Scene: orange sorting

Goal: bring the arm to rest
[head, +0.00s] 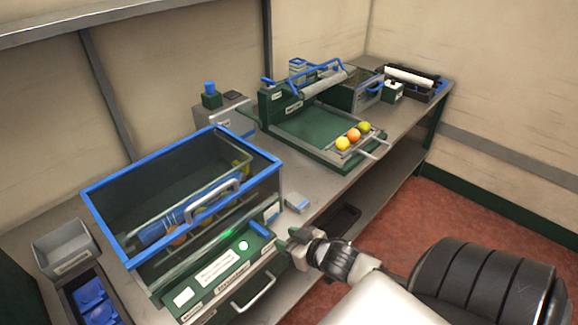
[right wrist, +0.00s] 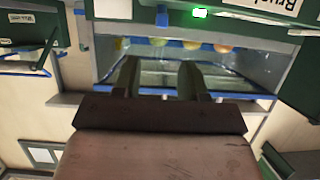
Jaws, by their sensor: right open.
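My right gripper (head: 296,243) is in front of the blue-rimmed glass box machine, beside its green front panel (head: 222,268). In the right wrist view its two fingers (right wrist: 157,78) stand apart with nothing between them. It appears apart from the machine and holds nothing. My right arm comes in from the lower right. My left gripper is in neither view.
The glass box (head: 105,215) holds some fruit and a blue roller. Three fruits lie on a small tray (head: 371,145) at the green station (head: 310,122). A grey bin (head: 62,247) stands at left. Red floor (head: 470,225) is open at right.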

